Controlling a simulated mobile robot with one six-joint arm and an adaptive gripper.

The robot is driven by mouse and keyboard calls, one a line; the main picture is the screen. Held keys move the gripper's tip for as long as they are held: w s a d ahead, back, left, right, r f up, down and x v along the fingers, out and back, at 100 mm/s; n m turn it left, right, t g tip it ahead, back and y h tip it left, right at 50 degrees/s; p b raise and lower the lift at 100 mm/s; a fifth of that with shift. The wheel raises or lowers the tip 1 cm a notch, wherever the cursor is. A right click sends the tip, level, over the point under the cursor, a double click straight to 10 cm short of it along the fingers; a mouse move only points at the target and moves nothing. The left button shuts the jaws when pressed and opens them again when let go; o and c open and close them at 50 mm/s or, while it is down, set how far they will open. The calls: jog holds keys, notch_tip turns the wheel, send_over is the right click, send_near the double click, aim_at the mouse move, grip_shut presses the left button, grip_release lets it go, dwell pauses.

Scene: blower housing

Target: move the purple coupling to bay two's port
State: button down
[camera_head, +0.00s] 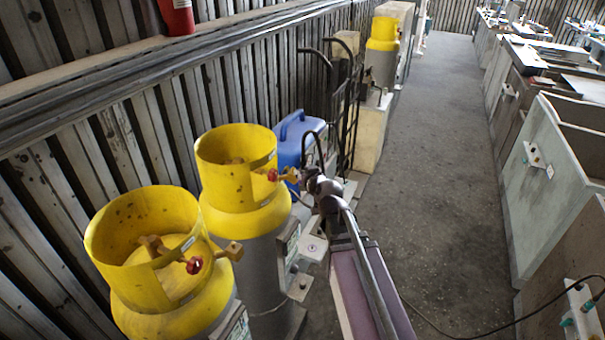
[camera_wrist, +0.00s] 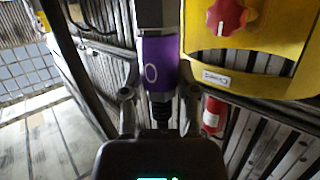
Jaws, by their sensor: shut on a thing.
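The purple coupling (camera_wrist: 157,63) with a pale ring mark is upright in the middle of the wrist view. My gripper (camera_wrist: 158,92) has one finger on each side of its lower end and is shut on it. A black ribbed piece (camera_wrist: 161,114) runs down from the coupling between the fingers. A dark grey part (camera_wrist: 155,15) meets its top; I cannot tell whether they are joined. In the head view my gripper (camera_head: 312,178) is beside the valve of the farther yellow cylinder (camera_head: 232,165), and the coupling cannot be made out. I cannot tell which port is bay two's.
The yellow collar (camera_wrist: 250,55) with a red knob (camera_wrist: 226,14) is close right of the coupling. A nearer yellow-topped cylinder (camera_head: 150,235), blue container (camera_head: 298,135) and black hand truck (camera_head: 345,110) line the left wall. The aisle floor (camera_head: 430,170) is clear; a black cable (camera_head: 500,325) crosses its near end.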

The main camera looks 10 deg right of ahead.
notch_tip(320, 180, down, 17)
jog(key=b, duration=1.7)
jog(key=shift+f, duration=0.2)
jog(key=shift+d, duration=0.1)
